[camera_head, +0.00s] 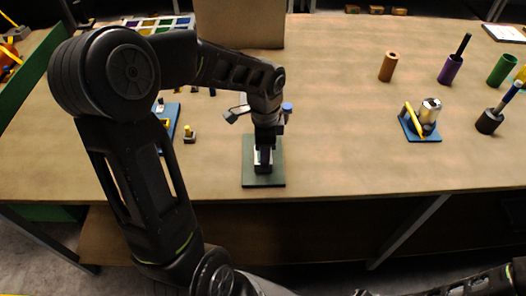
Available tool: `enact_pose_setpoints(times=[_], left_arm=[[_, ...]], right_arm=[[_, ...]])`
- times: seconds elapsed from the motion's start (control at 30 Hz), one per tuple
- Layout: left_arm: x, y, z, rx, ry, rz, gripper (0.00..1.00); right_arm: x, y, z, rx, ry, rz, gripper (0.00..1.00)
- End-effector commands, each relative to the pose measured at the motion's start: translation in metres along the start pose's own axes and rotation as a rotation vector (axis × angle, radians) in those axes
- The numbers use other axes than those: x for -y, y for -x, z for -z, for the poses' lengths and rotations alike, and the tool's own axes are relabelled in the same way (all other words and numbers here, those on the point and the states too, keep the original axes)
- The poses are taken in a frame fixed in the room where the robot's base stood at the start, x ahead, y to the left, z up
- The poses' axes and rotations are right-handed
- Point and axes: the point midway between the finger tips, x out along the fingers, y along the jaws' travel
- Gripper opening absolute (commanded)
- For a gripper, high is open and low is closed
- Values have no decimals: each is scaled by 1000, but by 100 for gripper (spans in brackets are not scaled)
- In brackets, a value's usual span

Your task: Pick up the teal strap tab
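My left gripper (264,158) points down over a dark green plate (263,182) near the front edge of the table. A small pale piece shows at its fingertips, low over the plate. The gripper hides most of what stands on the plate, and I cannot tell whether the fingers are open or shut. I cannot make out a teal strap tab for certain. A grey-blue knob (287,107) shows just right of the gripper's wrist. Part of my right arm shows at the bottom right, but its gripper is not in view.
A blue plate (172,112) with small parts is partly behind my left arm, near a small brass piece (190,135). A blue base (421,137) at right holds a metal cylinder. Brown (388,67), purple (450,70) and green (502,70) cylinders stand behind. The table between is clear.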

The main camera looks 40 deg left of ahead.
Motion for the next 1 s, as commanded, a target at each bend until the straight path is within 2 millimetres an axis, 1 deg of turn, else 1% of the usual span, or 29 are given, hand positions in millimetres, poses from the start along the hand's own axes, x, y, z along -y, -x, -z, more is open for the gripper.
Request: enact_pose_setpoints(times=[0.43,0.47,0.9,1.0], left_arm=[[0,0,0,0,0,0,38],[0,0,0,0,0,0,37],[0,0,0,0,0,0,1],[0,0,0,0,0,0,0]], right_arm=[[0,0,0,0,0,0,36],[0,0,0,0,0,0,36],[0,0,0,0,0,0,36],[0,0,0,0,0,0,36]])
